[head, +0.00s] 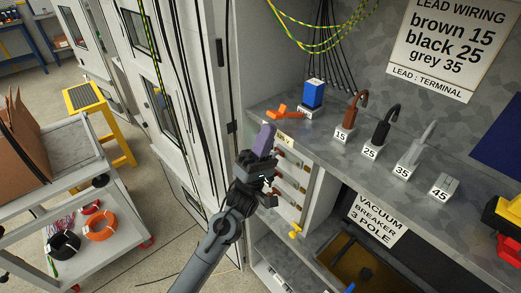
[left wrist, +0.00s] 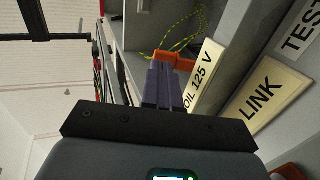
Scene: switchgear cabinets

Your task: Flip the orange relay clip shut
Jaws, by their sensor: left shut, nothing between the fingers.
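The orange relay clip (head: 285,112) is at the left end of the grey shelf, next to a blue relay block (head: 314,94) on a light base. One part of the clip appears to stick out to the left of that base. My left gripper (head: 267,130) has purple fingers, shut and empty, in front of the shelf edge, just below and left of the clip. In the left wrist view the shut fingers (left wrist: 160,66) point at the orange clip (left wrist: 176,59) and overlap its near side; I cannot tell whether they touch. My right gripper is in neither view.
Terminals labelled 15 (head: 345,133), 25 (head: 372,150), 35 and 45 stand along the shelf to the right. Black leads hang behind the blue block. The cabinet door (head: 213,60) is close on the left. A sign reading LINK (left wrist: 262,98) shows below the shelf edge.

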